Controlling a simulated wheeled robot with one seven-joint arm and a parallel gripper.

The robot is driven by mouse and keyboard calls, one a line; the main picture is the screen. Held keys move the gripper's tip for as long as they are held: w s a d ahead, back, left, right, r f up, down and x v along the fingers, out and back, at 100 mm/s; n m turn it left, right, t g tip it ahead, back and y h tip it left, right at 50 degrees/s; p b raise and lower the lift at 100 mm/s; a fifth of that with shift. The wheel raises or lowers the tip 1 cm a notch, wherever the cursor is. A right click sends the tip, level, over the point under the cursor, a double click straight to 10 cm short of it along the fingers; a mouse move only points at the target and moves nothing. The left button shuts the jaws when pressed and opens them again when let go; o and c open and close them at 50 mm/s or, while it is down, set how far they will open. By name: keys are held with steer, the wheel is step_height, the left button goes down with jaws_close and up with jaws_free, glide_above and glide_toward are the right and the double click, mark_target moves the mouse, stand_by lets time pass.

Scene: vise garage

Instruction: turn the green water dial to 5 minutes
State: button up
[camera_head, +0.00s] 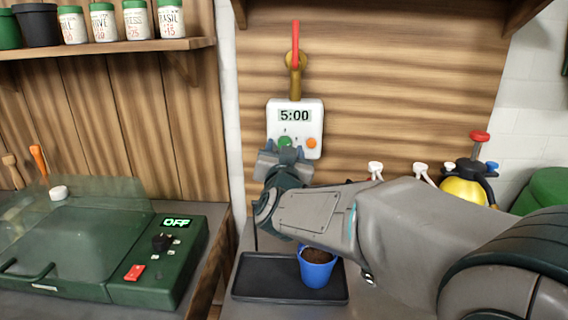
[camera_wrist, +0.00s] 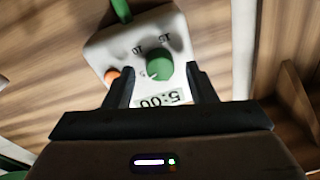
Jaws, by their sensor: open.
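The white water timer box (camera_head: 308,106) is on the wooden wall under a brass tap, and its display reads 5:00. The green water dial (camera_head: 285,141) is at its lower left. In the wrist view, the green dial (camera_wrist: 160,66) has a pale pointer mark directed towards the printed 5. The display (camera_wrist: 163,99) also reads 5:00 there, upside down. My gripper (camera_head: 283,154) is at the front of the box. In the wrist view, its open fingers (camera_wrist: 159,75) stand on either side of the dial, with visible gaps and nothing held.
An orange button (camera_head: 311,144) is right of the dial. The tap's red lever (camera_head: 295,42) rises above the box. Below are a blue pot (camera_head: 317,273) with soil and a black tray (camera_head: 262,278). A green machine (camera_head: 158,270) reading OFF stands left.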

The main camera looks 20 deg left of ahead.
steer(key=v, duration=1.3)
steer(key=shift+s, duration=0.15)
steer(key=shift+d+p, duration=0.1)
steer(key=shift+p, duration=0.2)
steer(key=d+f+n+g+p, duration=0.1)
steer(key=d+n+g+p, duration=0.1)
steer(key=d+g+p, duration=0.9)
steer(key=s+d+f+m+g+h+p, duration=0.1)
steer(key=s+d+g+h+p, duration=0.1)
steer(key=s+d, duration=0.4)
steer(key=s+d+f+m+g+h+p, duration=0.1)
steer(key=s+d+g+h+p, duration=0.1)
steer(key=s+d, duration=0.5)
steer(key=d+h, duration=0.1)
steer(key=d, duration=0.5)
steer(key=shift+d+f+m+g, duration=0.15)
steer(key=shift+f+m+g, duration=0.05)
steer(key=shift+m+g, duration=0.1)
steer(key=shift+c, duration=0.3)
